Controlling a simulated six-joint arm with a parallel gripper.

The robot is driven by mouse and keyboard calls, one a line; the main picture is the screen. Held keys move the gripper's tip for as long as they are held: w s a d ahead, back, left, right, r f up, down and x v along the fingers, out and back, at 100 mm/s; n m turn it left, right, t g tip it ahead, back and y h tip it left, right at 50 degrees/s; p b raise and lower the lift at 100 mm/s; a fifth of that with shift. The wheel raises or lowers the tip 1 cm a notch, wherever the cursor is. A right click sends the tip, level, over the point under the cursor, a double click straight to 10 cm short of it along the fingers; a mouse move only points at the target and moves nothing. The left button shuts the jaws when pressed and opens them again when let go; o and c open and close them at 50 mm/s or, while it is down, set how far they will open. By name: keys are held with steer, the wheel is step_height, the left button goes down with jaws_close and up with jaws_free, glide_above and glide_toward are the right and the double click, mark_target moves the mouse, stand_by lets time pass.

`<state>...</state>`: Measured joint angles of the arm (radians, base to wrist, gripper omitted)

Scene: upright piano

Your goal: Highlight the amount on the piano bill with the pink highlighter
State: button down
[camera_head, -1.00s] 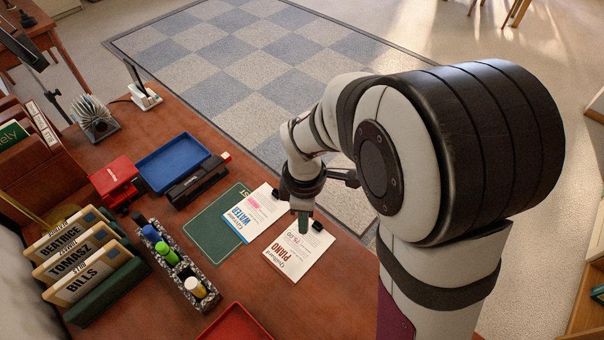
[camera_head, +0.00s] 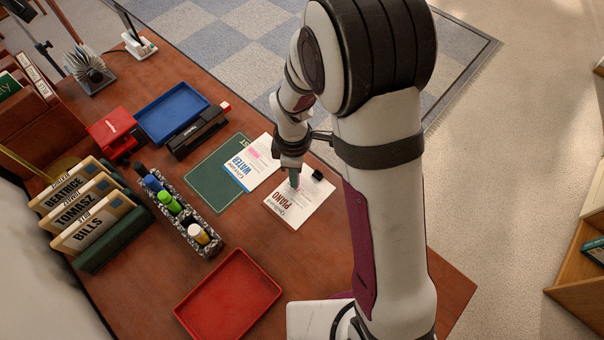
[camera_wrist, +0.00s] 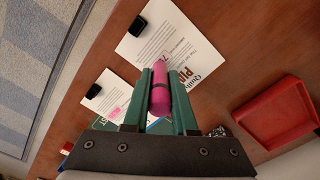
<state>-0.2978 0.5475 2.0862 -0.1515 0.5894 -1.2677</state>
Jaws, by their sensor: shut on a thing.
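My gripper (camera_head: 294,181) is shut on the pink highlighter (camera_wrist: 163,62), whose dark band and pink body show between the green fingers in the wrist view. The highlighter points down at the piano bill (camera_head: 302,207), a white sheet with a red PIANO heading. The bill also shows in the wrist view (camera_wrist: 150,43). My gripper is over the bill's upper part, where it and the highlighter cover some print, the amount line among it. I cannot tell whether the tip touches the paper, nor see a pink mark on this bill.
The water bill (camera_head: 241,174) lies beside it with a pink mark, partly on a green mat (camera_head: 213,178). Black clips (camera_head: 317,175) hold the bills. A speckled pen holder (camera_head: 203,237) with several markers, a red tray (camera_head: 228,296) and a file rack (camera_head: 110,243) stand left and below.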

steer(key=shift+w+a, duration=1.1)
steer(key=shift+a, duration=0.05)
steer(key=shift+s+d+r, duration=0.1)
steer(key=shift+s+d, duration=2)
steer(key=shift+d, duration=0.1)
step_height(320, 180, up, 8)
